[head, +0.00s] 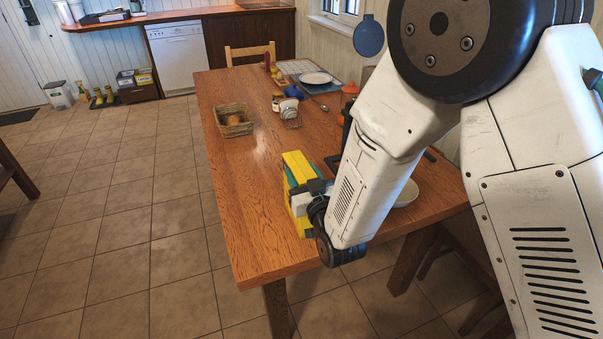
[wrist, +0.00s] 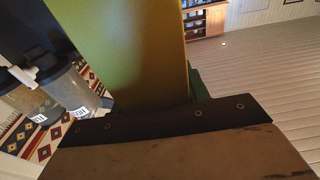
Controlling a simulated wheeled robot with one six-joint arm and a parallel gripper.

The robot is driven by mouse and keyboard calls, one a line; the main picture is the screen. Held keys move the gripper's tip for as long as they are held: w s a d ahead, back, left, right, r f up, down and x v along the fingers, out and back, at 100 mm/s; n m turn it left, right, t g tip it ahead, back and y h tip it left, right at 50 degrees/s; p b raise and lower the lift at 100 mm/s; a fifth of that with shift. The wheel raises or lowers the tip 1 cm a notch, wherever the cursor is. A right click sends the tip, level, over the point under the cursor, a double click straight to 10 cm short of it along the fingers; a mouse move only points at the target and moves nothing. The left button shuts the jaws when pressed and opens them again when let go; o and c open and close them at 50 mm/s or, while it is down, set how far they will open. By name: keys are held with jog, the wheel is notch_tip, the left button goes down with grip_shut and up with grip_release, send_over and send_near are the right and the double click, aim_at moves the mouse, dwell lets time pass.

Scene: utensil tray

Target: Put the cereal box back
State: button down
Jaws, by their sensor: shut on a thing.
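The cereal box (head: 297,172), yellow with a green stripe, is at the near part of the wooden table (head: 245,220). My gripper (head: 307,194) is shut on it from the right side. My wrist and arm cover part of the box, and I cannot tell whether its bottom touches the table. In the wrist view the box (wrist: 120,45) is a large yellow-green panel, close to the camera and running out of the top of the picture.
A wicker basket (head: 234,121) stands on the table's left side. Jars (head: 278,101), a plate (head: 316,78) and a placemat stand farther back. A white bowl (head: 406,194) is right of my forearm. The table's left front is clear.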

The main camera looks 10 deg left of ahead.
jog(key=c, duration=0.7)
grip_release()
jog(key=shift+r, duration=0.15)
jog(key=v, duration=1.2)
jog(key=shift+s, duration=0.1)
